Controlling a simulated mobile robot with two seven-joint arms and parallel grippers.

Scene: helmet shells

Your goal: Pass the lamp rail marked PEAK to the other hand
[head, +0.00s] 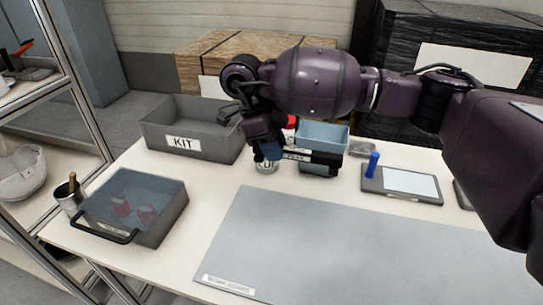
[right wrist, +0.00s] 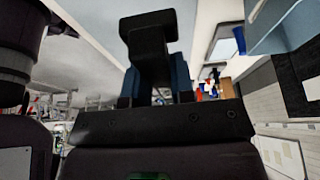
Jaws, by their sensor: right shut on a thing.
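The lamp rail (head: 318,157) is a black bar with a small white label that seems to read PEAK. My right gripper (head: 268,152) is shut on it near its left end and holds it above the back of the table. In the right wrist view the black rail (right wrist: 148,45) stands between the blue finger pads of the right gripper (right wrist: 153,85). My left gripper is in neither view.
A grey KIT bin (head: 205,152) and a light blue bin (head: 323,133) stand at the back of the table. A grey handled tray (head: 165,222) with red pieces is front left. A blue-grey mat (head: 350,245) lies clear. A blue-handled item (head: 373,163) stands by a grey panel (head: 405,184).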

